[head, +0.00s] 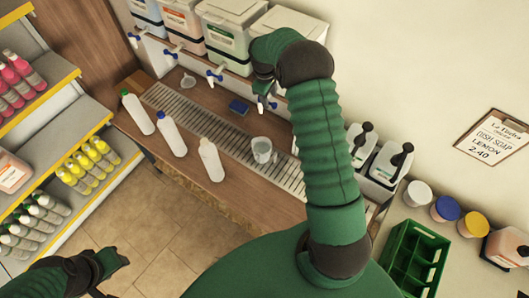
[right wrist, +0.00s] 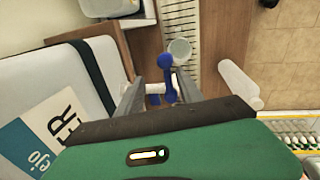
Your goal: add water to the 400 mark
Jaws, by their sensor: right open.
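A clear grey measuring jug (head: 262,150) stands on the slatted drip grate, below and to the right of my right gripper; it also shows in the right wrist view (right wrist: 180,50). Its water level and marks are too small to read. A white drum (right wrist: 62,75) has a blue-and-white label showing the letters "ER". Its tap with a blue handle (right wrist: 167,78) lies between the fingers of my right gripper (right wrist: 158,92), which are open around it. In the head view, my right gripper (head: 264,86) partly hides this tap. My left gripper (head: 118,260) is low at the left, away from the counter.
Other drums (head: 226,38) with blue-handled taps line the wall to the left. Three white bottles (head: 171,134) stand along the counter's front edge. A green crate (head: 412,258) and tubs (head: 445,208) are at the right.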

